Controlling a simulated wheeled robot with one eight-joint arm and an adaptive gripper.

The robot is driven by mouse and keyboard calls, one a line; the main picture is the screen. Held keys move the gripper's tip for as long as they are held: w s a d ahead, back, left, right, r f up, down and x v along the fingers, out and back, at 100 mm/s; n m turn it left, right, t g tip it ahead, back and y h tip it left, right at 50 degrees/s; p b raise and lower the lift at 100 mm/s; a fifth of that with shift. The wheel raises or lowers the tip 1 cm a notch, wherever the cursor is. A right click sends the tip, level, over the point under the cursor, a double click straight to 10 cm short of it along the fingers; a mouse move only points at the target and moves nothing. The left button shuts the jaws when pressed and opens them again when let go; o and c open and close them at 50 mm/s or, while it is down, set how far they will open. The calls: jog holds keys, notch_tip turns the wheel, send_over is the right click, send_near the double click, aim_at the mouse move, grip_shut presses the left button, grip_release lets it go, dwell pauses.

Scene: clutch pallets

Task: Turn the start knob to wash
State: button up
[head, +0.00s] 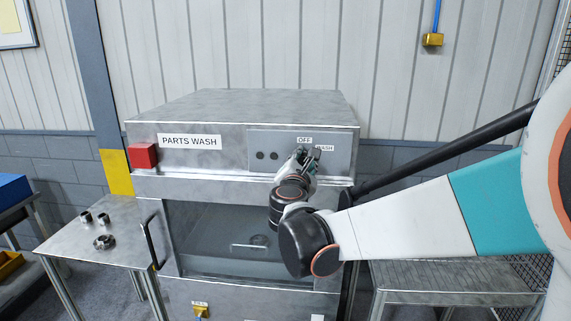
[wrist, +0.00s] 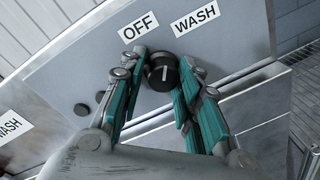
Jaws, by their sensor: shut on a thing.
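The start knob (wrist: 162,73) is a round black knob with a white mark, on the grey panel of the parts washer (head: 240,184). In the wrist view, the OFF label (wrist: 138,27) is above and left of it, and the WASH label (wrist: 195,21) is above and right. The white mark is small; it seems to point up toward the labels, but I cannot tell exactly which. My gripper (wrist: 164,67) is shut on the knob, with one teal finger on each side. In the head view, my gripper (head: 307,157) covers the knob below the OFF label (head: 304,140).
Two small dark buttons (head: 267,156) are left of the knob, and a red box (head: 143,156) is at the panel's far left. The washer door (head: 225,225) is below. A metal table (head: 75,232) with several metal parts stands at left.

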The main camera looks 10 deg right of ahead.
jog(key=m, duration=0.5)
jog(key=shift+s+d+f+y, duration=0.1)
jog(key=shift+s+d+y, duration=0.1)
jog(key=shift+y, duration=0.1)
jog(key=shift+o, duration=0.2)
jog(key=o, duration=1)
jog(key=shift+w, duration=0.1)
jog(key=shift+c, duration=0.2)
jog(key=shift+a, duration=0.15)
jog(key=v, duration=1.2)
